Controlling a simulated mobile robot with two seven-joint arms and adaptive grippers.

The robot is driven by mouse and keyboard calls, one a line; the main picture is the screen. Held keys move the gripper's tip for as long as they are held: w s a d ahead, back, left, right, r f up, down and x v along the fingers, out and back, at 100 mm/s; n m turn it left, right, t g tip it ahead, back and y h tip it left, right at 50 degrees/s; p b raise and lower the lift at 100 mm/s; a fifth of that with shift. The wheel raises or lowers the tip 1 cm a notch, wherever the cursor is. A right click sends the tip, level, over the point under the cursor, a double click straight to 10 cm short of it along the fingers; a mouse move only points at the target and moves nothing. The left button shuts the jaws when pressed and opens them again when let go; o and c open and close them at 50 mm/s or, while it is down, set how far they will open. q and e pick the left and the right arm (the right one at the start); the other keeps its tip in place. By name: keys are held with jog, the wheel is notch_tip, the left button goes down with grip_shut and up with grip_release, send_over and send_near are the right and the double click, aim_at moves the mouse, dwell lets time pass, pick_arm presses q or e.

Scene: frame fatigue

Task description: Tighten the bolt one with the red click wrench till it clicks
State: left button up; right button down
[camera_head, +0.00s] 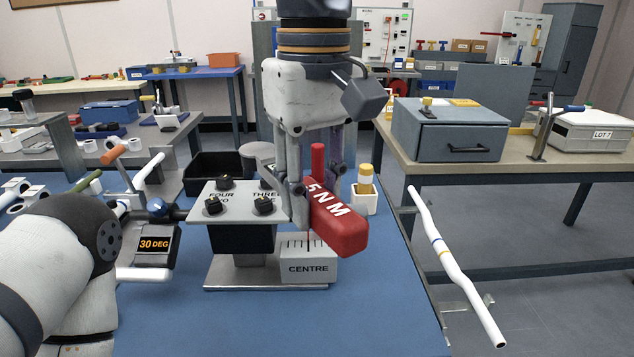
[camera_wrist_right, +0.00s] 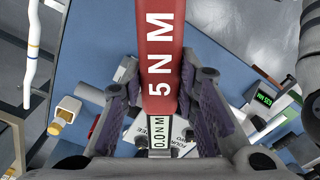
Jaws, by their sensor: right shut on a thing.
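My right gripper (camera_head: 318,190) points down, shut on the red click wrench (camera_head: 338,222). The wrench is marked "5 N M". In the right wrist view the red wrench (camera_wrist_right: 160,50) lies between the two fingers (camera_wrist_right: 155,120), and its small display reads 0.0 NM. A stand (camera_head: 240,235) carries a light plate with dark bolts, such as a front one (camera_head: 263,205) just left of the gripper. Labels FOUR and THREE are readable; a label for bolt one is not. The wrench's working end is hidden, so contact with a bolt cannot be told. My left gripper is out of view.
A block marked CENTRE (camera_head: 309,268) stands below the wrench. A "30 DEG" display (camera_head: 155,245) is left of the stand, near my left arm. A white cup with a yellow-topped item (camera_head: 364,198) stands right of the gripper. A white bar (camera_head: 455,265) is at the right table edge. The front blue tabletop is clear.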

jog(key=shift+f, duration=4)
